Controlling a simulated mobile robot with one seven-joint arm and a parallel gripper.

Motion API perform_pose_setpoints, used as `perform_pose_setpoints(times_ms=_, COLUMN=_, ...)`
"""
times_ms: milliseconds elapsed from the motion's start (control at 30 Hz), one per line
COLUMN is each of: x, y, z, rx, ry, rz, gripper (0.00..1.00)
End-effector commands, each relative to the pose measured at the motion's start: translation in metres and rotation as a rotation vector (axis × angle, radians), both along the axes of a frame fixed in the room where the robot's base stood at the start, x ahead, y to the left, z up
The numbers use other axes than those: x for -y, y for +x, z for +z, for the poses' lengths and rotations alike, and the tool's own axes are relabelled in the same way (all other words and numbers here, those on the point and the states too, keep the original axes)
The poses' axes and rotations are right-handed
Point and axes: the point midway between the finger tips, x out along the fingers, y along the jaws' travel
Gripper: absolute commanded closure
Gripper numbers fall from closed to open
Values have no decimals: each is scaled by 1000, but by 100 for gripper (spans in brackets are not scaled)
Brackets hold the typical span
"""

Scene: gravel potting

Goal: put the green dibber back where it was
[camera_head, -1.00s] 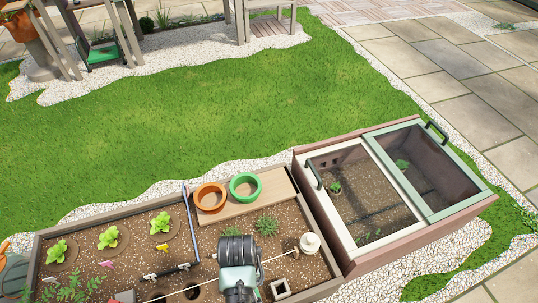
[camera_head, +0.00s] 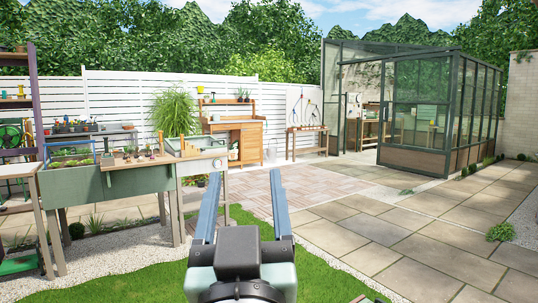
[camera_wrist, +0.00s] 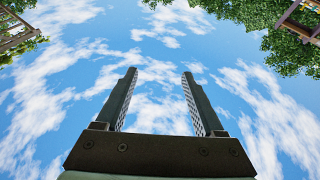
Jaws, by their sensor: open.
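My gripper (camera_head: 247,163) is raised in the foreground of the head view, its two fingers apart with nothing between them. In the wrist view my gripper (camera_wrist: 160,73) points up at open sky, and the gap between its fingers is empty. I cannot make out a green dibber in either view. Small upright items stand on the green-sided planting table (camera_head: 120,182) to the left, too small to identify. My gripper is to the right of that table and apart from it.
A wooden potting bench (camera_head: 240,137) stands by the white fence (camera_head: 125,98). A narrow wooden table (camera_head: 306,140) is right of it, then a glass greenhouse (camera_head: 415,115). Shelving (camera_head: 20,102) stands at far left. The paving (camera_head: 400,235) at right is mostly clear.

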Motion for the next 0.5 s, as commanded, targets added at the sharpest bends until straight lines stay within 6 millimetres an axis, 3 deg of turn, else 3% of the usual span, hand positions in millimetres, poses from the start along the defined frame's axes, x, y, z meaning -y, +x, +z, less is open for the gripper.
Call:
perform_pose_setpoints(times_ms=33, x=8, y=-23, z=32, rx=105, ry=16, rz=-10, gripper=30)
perform_pose_setpoints(times_ms=100, x=16, y=-52, z=64, rx=221, ry=34, rz=-18, gripper=30)
perform_pose_setpoints(times_ms=200, x=23, y=-82, z=91, rx=333, ry=47, rz=-24, gripper=30)
perform_pose_setpoints(times_ms=333, x=27, y=-98, z=104, rx=390, ry=55, rz=-27, gripper=30)
perform_pose_setpoints(times_ms=500, x=26, y=-98, z=104, rx=392, ry=55, rz=-27, gripper=30)
